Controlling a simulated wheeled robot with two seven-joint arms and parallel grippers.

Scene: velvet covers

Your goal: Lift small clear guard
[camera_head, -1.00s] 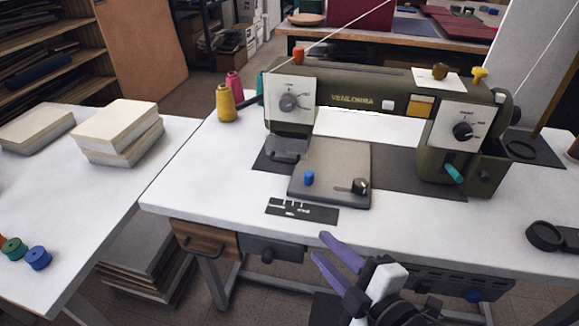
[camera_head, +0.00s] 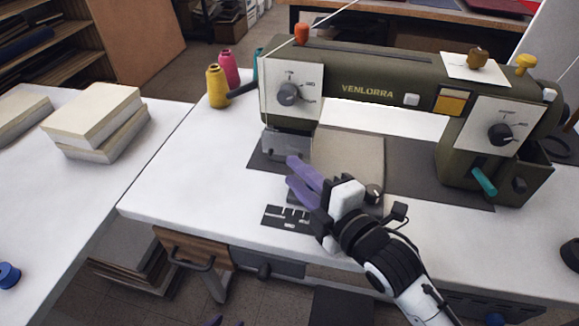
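The small clear guard (camera_head: 287,144) is a see-through greyish piece under the left head of the olive sewing machine (camera_head: 370,85). It looks lowered near the machine bed. My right gripper (camera_head: 292,171) has purple fingers with a gap between their tips. It is open and empty, just in front of and below the guard, over the machine's front plate. I see no contact with the guard. Only purple tips of what looks like my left gripper (camera_head: 214,321) show at the bottom edge.
Thread cones, yellow (camera_head: 217,87) and pink (camera_head: 229,68), stand left of the machine. A dark marked plate (camera_head: 286,217) lies at the table's front. A dial knob (camera_head: 374,193) is beside my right wrist. Pale stacked blocks (camera_head: 95,125) sit on the left table. The white table's left front is clear.

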